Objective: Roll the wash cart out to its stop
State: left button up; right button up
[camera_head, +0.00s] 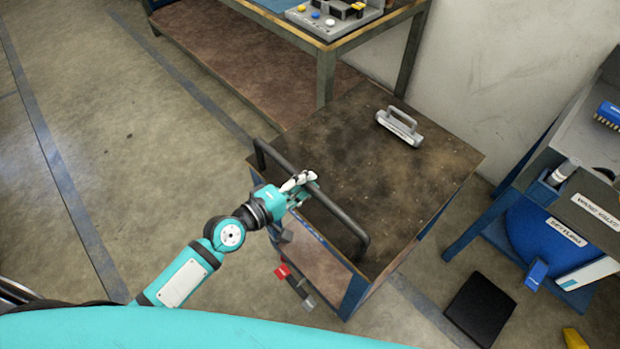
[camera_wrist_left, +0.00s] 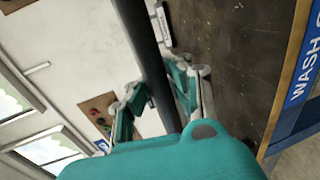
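The wash cart (camera_head: 400,215) has a dark, stained flat top and a blue frame, and stands beside the workbench. Its grey push handle (camera_head: 340,213) is a raised bar along the near left edge. My left gripper (camera_head: 300,187) is at this bar. In the left wrist view the handle bar (camera_wrist_left: 152,75) runs between the fingers of my left gripper (camera_wrist_left: 155,92), which appear closed against both sides of it. My right gripper is not in view.
A workbench (camera_head: 325,60) stands behind the cart, beside the wall. A small grey handled block (camera_head: 400,127) lies on the cart top. A red-tipped part (camera_head: 282,271) sticks out low at the near side. A blue-framed station (camera_head: 482,222) and black pad (camera_head: 480,309) are at right. Floor at left is clear.

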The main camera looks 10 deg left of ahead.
pick_arm(q)
jog(key=o, duration=0.4)
jog(key=shift+s+a+r, duration=0.15)
jog(key=shift+s+a, duration=0.25)
jog(key=shift+s, duration=0.1)
jog(key=shift+o, duration=1)
jog(key=shift+w+d, duration=0.25)
jog(key=shift+w, duration=0.05)
jog(key=v, duration=1.2)
